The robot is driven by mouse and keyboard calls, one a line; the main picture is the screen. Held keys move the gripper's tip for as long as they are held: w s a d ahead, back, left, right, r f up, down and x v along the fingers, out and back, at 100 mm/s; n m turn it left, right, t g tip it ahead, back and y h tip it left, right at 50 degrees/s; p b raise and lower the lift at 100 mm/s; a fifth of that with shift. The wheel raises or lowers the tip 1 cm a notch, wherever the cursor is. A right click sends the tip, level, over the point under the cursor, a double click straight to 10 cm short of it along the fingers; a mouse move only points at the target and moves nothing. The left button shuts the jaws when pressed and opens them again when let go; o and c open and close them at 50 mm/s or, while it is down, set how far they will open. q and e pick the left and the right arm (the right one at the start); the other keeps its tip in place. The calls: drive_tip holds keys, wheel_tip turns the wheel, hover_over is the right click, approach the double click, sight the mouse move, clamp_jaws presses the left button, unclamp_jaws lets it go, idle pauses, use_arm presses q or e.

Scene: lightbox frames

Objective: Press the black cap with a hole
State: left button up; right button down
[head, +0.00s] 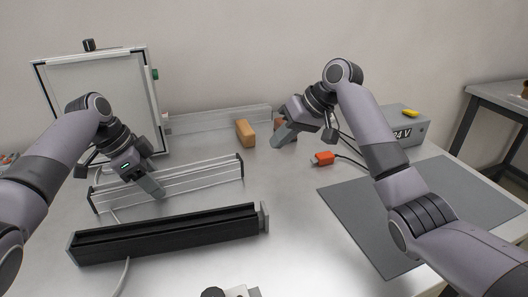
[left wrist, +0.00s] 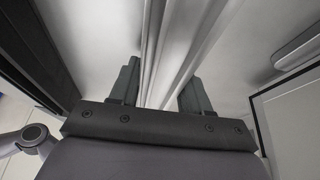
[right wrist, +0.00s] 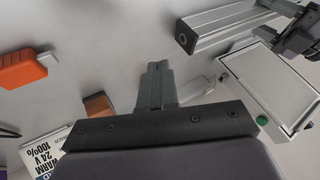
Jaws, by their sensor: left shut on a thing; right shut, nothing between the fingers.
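A silver grooved profile (head: 195,181) lies on the table with dark ends. Its right end carries a black cap with a hole (head: 241,165), which faces the right wrist view (right wrist: 183,38). My left gripper (head: 154,188) is shut around the profile near its middle. The profile's rails (left wrist: 158,60) run between the fingers in the left wrist view. My right gripper (head: 282,137) is shut and empty, apart from the cap, above the table behind and to the right of it. Its closed fingertips (right wrist: 157,68) show in the right wrist view.
A long black channel (head: 165,235) lies in front of the profile. A wooden block (head: 245,133), an orange connector (head: 323,158) and a 24 V box (head: 404,132) stand behind or right. A white panel (head: 100,95) leans at back left. A grey mat (head: 420,205) lies right.

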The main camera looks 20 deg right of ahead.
drive_tip(key=shift+v, duration=1.6)
use_arm(q)
drive_tip(key=o, duration=1.3)
